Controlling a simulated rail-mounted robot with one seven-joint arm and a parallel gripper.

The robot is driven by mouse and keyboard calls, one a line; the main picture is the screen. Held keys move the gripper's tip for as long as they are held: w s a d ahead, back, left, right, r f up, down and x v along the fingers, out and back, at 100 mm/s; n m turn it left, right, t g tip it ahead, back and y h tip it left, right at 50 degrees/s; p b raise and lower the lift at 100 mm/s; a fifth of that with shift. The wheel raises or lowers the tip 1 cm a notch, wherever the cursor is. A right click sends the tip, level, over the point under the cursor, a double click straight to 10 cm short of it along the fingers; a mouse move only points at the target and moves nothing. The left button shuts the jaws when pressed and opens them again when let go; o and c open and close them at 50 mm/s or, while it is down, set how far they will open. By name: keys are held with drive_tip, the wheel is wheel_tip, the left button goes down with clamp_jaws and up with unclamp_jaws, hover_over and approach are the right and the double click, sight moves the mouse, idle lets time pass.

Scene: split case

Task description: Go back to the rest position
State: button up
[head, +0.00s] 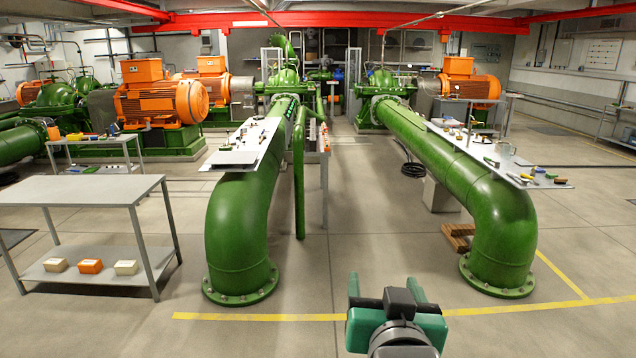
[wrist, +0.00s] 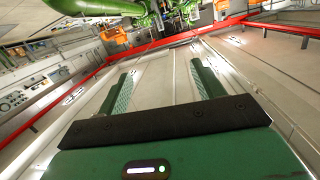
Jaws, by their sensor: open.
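My gripper (head: 386,287) shows at the bottom of the head view, right of centre, over the open floor. Its two green fingers stand apart with nothing between them. In the wrist view my gripper (wrist: 160,88) shows its green fingers spread wide and empty, with the room beyond them tilted. No object touches the gripper in either view.
Two big green pipes (head: 236,225) (head: 470,185) rise on either side, with shelves of small tools (head: 245,145) (head: 490,155) on them. A grey table (head: 80,190) stands at left, with small boxes on its lower shelf. The floor between the pipes (head: 365,225) is clear.

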drive_tip(key=s+a+r+n+t+y, duration=0.1)
drive_tip(key=s+a+r+t, duration=0.3)
drive_tip(key=s+a+r, duration=0.4)
drive_tip(key=s+a+r+n+t+y, duration=0.15)
drive_tip(key=s+a+r+t, duration=0.3)
drive_tip(key=s+r, duration=0.5)
wheel_tip(320, 180, up, 27)
drive_tip(key=s+a+p, duration=0.1)
drive_tip(key=p, duration=2.6)
drive_tip(key=shift+r, duration=0.15)
